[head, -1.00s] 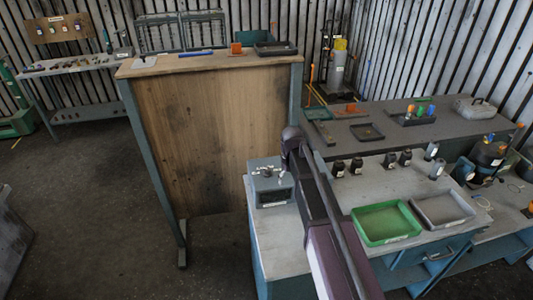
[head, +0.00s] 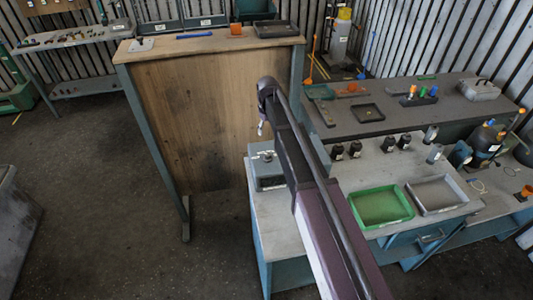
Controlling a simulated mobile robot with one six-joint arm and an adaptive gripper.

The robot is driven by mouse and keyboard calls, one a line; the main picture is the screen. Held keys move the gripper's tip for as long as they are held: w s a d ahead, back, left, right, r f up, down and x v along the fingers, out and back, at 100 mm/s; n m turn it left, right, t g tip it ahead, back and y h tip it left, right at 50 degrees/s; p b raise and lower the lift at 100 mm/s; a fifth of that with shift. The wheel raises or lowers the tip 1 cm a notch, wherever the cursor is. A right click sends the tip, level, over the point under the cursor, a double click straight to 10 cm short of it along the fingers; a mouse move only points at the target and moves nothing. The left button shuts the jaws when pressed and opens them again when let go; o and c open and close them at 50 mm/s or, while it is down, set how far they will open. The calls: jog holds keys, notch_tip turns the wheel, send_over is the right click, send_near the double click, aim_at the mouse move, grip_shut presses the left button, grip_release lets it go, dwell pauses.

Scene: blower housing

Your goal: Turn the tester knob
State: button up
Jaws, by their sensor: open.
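The tester appears to be the grey-blue box (head: 266,171) at the left back corner of the workbench. A small dark part (head: 267,156) shows on its top; I cannot tell whether it is the knob or which way it is turned. My gripper (head: 261,129) hangs from the end of my raised arm, above the box and apart from it in the picture. It is small in view, open, with nothing seen between its fingers. My arm covers the right side of the box.
A green tray (head: 381,226) and a grey tray (head: 462,207) stand on the workbench (head: 300,225), right of my arm. Several dark bottles stand behind them. A tall wooden panel (head: 190,130) rises behind and left of the tester. Open floor lies at left.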

aim_at(267, 154)
jog(key=shift+f, duration=0.2)
notch_tip(267, 154, down, 13)
jog(key=b, duration=1.3)
jog(key=shift+f+b, duration=0.2)
jog(key=shift+b, duration=0.15)
grip_shut()
